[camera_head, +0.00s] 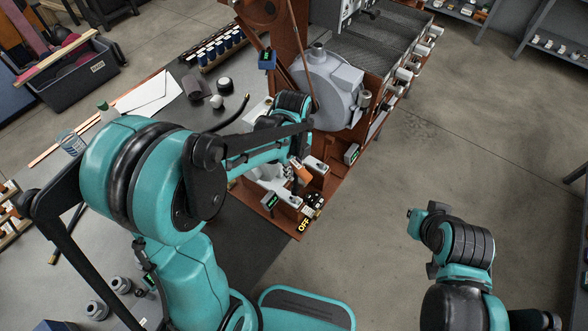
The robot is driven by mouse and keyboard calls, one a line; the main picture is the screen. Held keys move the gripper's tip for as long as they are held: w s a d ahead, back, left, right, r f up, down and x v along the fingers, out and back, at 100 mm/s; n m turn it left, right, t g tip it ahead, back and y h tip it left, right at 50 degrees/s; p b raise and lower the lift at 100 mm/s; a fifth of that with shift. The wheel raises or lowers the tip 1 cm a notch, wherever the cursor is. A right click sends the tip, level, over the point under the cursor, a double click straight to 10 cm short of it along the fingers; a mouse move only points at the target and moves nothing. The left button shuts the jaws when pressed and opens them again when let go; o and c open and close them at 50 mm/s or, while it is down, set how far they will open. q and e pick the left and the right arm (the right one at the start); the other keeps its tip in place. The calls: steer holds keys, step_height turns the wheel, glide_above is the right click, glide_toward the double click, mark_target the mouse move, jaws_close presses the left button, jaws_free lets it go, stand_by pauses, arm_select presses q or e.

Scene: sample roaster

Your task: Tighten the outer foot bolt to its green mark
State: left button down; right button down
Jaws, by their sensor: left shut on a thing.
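My left arm reaches in from the left, over the copper-brown base (296,226) of the roaster. My left gripper (296,178) is low at the near end of this base, partly hidden by its own arm. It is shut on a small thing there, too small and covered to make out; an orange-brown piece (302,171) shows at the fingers. Pale grey foot blocks (314,164) stand close by on the base. The outer foot bolt and its green mark cannot be told apart at this size. My right arm shows at the lower right, without a clear view of its gripper.
The grey round roaster housing (330,88) stands just behind. Small boxes with green displays (271,202) sit on the base, near a yellow OFF label (304,225). A black hose (232,114) and dark cups (196,88) lie on the bench. The floor at right is clear.

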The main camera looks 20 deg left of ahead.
mark_target(294, 162)
arm_select(q)
steer(key=shift+f+b, duration=0.75)
steer(key=shift+f, duration=0.15)
steer(key=shift+r+p, duration=0.75)
steer(key=shift+r, duration=0.2)
steer(key=shift+f+b, duration=0.9)
steer(key=shift+f, duration=0.2)
steer(key=shift+r, duration=0.15)
steer(key=shift+r+p, duration=2.8)
steer(key=shift+r, duration=0.7)
steer(key=shift+f, duration=0.1)
